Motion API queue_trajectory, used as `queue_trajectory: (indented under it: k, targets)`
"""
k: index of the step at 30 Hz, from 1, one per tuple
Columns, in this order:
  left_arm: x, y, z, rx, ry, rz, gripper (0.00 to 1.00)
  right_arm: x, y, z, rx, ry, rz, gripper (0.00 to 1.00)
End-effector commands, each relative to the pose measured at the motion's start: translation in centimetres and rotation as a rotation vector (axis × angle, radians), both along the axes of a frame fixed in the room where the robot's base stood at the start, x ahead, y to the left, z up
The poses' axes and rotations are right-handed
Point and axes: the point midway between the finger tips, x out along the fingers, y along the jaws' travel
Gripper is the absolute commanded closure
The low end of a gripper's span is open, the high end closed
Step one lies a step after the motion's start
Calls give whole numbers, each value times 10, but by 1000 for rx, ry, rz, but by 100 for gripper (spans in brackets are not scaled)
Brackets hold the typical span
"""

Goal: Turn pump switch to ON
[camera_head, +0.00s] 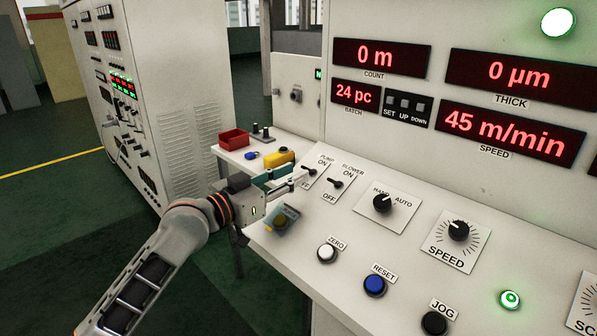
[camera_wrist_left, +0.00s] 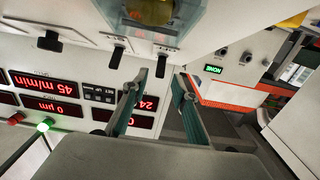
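The pump switch (camera_head: 309,172) is a small black lever on a white plate at the left of the sloping console, with ON printed at its far end. My left gripper (camera_head: 291,181) is just left of it, its fingers pointing at it and partly hiding the plate. In the left wrist view, my left gripper (camera_wrist_left: 161,82) is open, and the pump lever (camera_wrist_left: 162,64) shows between the two fingertips. Contact cannot be told. The lever's exact tilt is hard to read. My right gripper is not in view.
A clear-covered yellow button (camera_head: 283,219) lies just below my gripper. A red bin (camera_head: 233,139) and a yellow object (camera_head: 279,158) sit on a side shelf behind it.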

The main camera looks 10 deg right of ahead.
Motion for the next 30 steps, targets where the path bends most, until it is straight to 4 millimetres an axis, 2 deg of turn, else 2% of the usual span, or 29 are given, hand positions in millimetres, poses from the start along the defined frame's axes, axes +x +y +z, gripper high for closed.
queue_trajectory:
  k: [6, 16, 17, 19, 20, 30]
  targets:
    - [12, -18, 0, -1, 1, 0, 72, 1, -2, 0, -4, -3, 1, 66]
    - [14, -20, 0, 1, -1, 0, 72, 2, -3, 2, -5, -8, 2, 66]
    - [14, -20, 0, 1, -1, 0, 77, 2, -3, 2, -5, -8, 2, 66]
    - [14, -20, 0, 1, -1, 0, 96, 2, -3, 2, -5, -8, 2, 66]
    - [14, -20, 0, 1, -1, 0, 100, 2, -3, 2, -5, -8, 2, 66]
    - [14, -20, 2, 10, 4, 1, 100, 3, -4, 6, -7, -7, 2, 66]
